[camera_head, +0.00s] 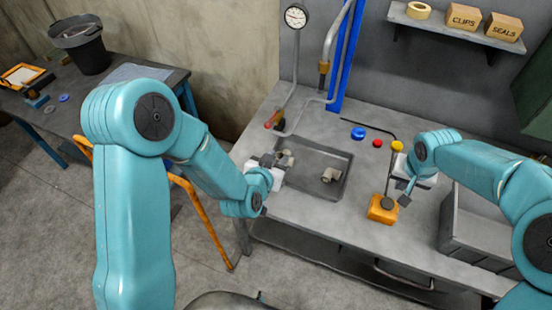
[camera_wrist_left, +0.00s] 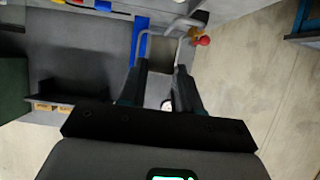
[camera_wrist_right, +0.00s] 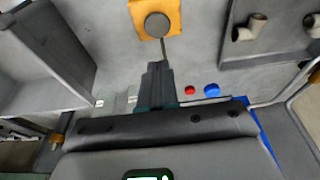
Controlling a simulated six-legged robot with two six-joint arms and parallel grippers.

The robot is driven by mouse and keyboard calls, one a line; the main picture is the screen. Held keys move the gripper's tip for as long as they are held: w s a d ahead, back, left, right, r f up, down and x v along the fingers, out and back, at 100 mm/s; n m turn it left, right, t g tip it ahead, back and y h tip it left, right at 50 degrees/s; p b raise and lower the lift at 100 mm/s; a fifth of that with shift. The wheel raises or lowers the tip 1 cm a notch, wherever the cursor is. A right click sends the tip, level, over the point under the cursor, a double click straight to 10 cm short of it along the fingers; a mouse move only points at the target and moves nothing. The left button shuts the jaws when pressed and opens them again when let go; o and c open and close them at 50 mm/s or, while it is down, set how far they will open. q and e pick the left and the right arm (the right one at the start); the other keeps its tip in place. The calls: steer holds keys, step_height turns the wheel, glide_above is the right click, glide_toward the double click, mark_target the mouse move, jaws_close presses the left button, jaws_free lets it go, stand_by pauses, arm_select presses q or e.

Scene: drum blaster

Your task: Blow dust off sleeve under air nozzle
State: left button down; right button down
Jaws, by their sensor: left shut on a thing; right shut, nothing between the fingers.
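My left gripper (camera_head: 281,160) is over the left part of the grey tray (camera_head: 318,196), with a beige fitting, seemingly the sleeve (camera_head: 288,155), at its fingertips. In the left wrist view, a dull grey-brown piece shows between its fingers (camera_wrist_left: 163,75). A second beige elbow-shaped fitting (camera_head: 332,175) lies in the tray. The grey air pipe (camera_head: 333,38) comes down the wall to a brass joint (camera_head: 323,69); I cannot make out the nozzle tip clearly.
A grey open bin (camera_head: 476,228) stands at the bench's right. Blue (camera_head: 358,133), red (camera_head: 377,143) and yellow (camera_head: 397,146) round pieces sit behind. A thin black line runs to the orange block. A gauge (camera_head: 295,17) and red-ended handle (camera_head: 273,119) are at the back left.

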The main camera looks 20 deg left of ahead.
steer(key=shift+d+f+b, duration=0.1)
steer(key=shift+f+b, duration=0.2)
steer(key=shift+f, duration=0.3)
step_height(320, 180, down, 5)
steer(key=b, duration=0.3)
steer(key=shift+s+r, duration=0.15)
steer(key=shift+r, duration=0.05)
steer(key=shift+f+b, duration=0.35)
steer(key=shift+f, duration=0.15)
steer(key=shift+a+r, duration=0.2)
steer(key=shift+d+f, duration=0.1)
